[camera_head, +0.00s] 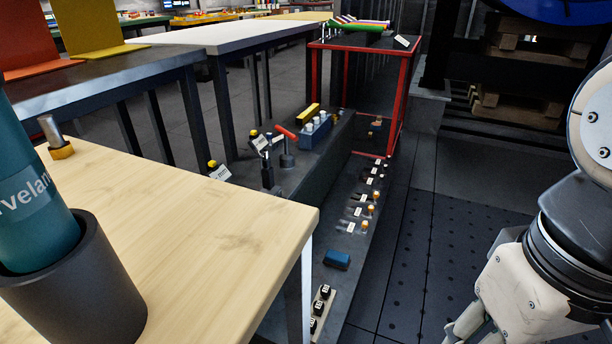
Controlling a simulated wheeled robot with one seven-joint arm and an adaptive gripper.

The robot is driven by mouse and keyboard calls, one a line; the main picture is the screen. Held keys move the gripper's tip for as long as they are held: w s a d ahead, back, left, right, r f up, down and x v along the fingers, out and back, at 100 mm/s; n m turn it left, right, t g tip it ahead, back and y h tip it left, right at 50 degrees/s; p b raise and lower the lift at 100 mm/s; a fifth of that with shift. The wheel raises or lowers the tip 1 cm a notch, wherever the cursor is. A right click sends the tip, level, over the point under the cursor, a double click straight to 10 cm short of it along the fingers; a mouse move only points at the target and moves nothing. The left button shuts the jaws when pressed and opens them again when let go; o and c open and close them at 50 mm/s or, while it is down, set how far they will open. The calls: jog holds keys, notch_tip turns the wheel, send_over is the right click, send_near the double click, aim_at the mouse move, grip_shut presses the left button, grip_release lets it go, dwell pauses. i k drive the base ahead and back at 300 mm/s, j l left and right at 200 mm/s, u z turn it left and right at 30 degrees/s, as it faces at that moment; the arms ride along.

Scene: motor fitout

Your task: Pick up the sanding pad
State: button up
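A small dark-blue block (337,259), which looks like the sanding pad, lies on the low dark shelf (345,285) just past the right edge of the wooden tabletop. Nothing is touching it from above. My gripper (466,328) is at the bottom right, apart from the block and to its right. Only part of its pale fingers shows, cut off by the lower picture edge, so its opening cannot be made out.
The wooden table (230,215) with a dark cup (75,290) holding a teal cylinder (30,190) fills the left front. Black-capped pieces (320,305) stand in front of the block; several small labelled parts (362,198) line the shelf behind it. The floor (430,240) at right is clear.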

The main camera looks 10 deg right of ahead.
aim_at(335, 259)
jog(key=k, duration=1)
jog(key=z, duration=1.2)
jog(key=u, duration=1.2)
jog(key=i+l+u, duration=0.2)
jog(key=i+l, duration=1.2)
jog(key=l, duration=0.1)
